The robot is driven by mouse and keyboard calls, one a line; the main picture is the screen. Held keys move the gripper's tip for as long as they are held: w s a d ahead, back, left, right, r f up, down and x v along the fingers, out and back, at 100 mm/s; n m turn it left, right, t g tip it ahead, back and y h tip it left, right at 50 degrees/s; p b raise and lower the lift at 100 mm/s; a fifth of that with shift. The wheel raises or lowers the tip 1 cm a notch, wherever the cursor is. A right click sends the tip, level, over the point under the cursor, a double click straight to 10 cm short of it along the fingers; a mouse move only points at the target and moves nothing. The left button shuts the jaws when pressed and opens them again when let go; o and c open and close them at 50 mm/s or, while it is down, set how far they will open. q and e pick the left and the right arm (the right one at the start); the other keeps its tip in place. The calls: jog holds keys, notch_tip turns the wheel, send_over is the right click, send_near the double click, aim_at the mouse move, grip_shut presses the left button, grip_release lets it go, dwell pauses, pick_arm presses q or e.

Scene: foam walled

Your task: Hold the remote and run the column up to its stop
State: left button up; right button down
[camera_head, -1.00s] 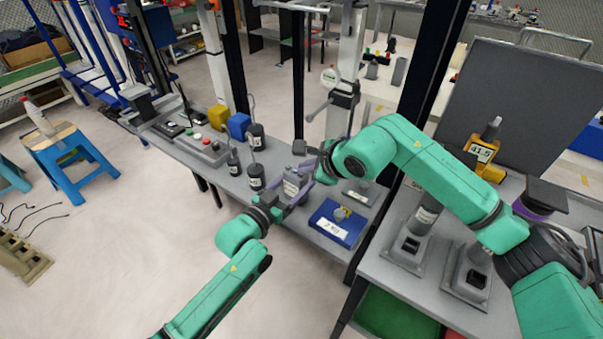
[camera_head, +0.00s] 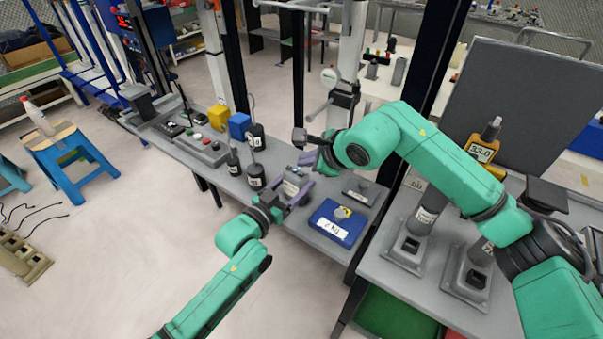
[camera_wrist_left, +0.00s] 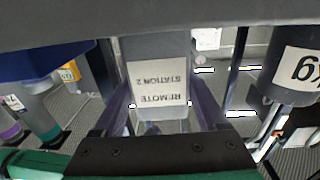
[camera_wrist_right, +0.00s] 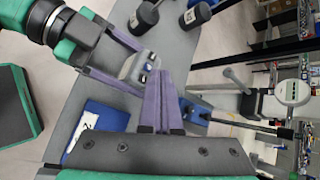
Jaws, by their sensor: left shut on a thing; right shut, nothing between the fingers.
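A grey remote (camera_head: 292,186) is held upright between the purple fingers of my left gripper (camera_head: 287,200), over the grey bench. In the left wrist view its white label (camera_wrist_left: 158,84) reads "REMOTE STATION 2" upside down. My right gripper (camera_head: 312,160) is shut and empty, close above the remote. In the right wrist view its joined purple fingers (camera_wrist_right: 160,78) are beside the remote (camera_wrist_right: 138,70), whose small buttons show on top; I cannot tell if they touch it. A pale column (camera_head: 347,50) rises behind the bench, with a round gauge (camera_head: 330,77). Which column the remote drives is not clear.
A blue box (camera_head: 337,222) lies on the bench right of the remote. Dark labelled weights (camera_head: 256,175) and a button panel (camera_head: 200,147) stand to the left. A yellow meter (camera_head: 482,150) reading about 33.0 stands at the right.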

notch_tip(320, 180, up, 4)
jog(key=shift+r, duration=0.1)
dwell(0.7)
